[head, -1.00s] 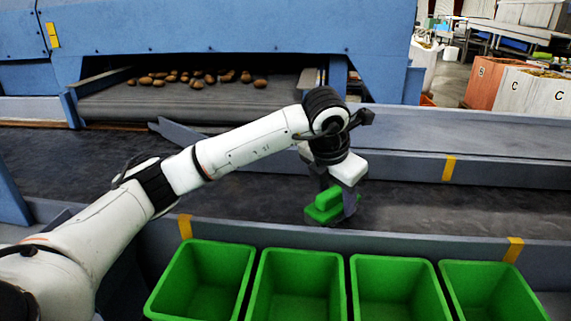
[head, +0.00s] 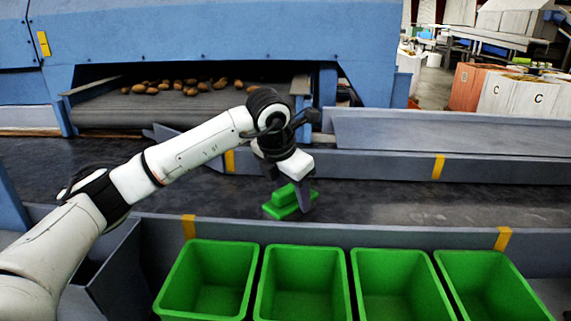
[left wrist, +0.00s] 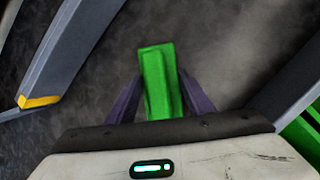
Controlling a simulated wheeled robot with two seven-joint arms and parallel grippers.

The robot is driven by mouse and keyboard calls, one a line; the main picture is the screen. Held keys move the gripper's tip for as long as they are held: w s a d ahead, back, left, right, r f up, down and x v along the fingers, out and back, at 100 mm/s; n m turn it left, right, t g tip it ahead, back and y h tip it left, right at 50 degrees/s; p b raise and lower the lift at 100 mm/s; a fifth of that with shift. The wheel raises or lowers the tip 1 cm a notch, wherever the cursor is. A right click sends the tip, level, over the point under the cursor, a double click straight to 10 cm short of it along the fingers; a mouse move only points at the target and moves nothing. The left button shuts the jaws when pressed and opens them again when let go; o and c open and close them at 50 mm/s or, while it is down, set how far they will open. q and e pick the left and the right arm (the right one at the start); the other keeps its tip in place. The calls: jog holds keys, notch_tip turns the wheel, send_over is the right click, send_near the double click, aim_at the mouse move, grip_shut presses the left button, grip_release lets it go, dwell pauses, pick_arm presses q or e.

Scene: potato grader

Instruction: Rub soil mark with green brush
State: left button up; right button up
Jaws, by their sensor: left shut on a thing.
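The green brush (head: 284,204) is in my left gripper (head: 296,196), over the dark conveyor belt (head: 385,204). In the head view it sits low at the belt; I cannot tell whether its underside touches. In the left wrist view the brush (left wrist: 158,78) lies between the two dark fingers of my left gripper (left wrist: 162,98), which are shut on it. A paler, greyish patch of belt (left wrist: 215,45) shows beside the brush in the wrist view; I cannot tell whether it is the soil mark. My right gripper is not in view.
Several green bins (head: 302,285) stand in a row in front of the belt's near wall (head: 350,233). A far side wall (head: 375,166) with yellow marks bounds the belt. Potatoes (head: 190,86) lie in the blue machine's opening (head: 180,107). The belt to the right is clear.

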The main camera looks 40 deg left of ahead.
aim_at(291, 186)
pick_arm(q)
jog(key=shift+s+a+r+p, duration=0.1)
jog(key=shift+r+p, duration=0.25)
jog(key=shift+r, duration=0.3)
jog(key=shift+s+a+r+p, duration=0.1)
jog(key=shift+r+p, duration=0.25)
jog(key=shift+r, duration=0.25)
jog(key=shift+r+p, duration=0.3)
jog(key=shift+p, duration=0.05)
notch_tip(291, 186, up, 2)
jog(key=shift+w+r+p, duration=0.1)
jog(key=shift+r+p, duration=0.05)
jog(key=shift+p, duration=0.7)
notch_tip(291, 186, up, 2)
jog(key=shift+r+p, duration=0.1)
jog(key=shift+p, duration=0.75)
jog(key=shift+r, duration=0.25)
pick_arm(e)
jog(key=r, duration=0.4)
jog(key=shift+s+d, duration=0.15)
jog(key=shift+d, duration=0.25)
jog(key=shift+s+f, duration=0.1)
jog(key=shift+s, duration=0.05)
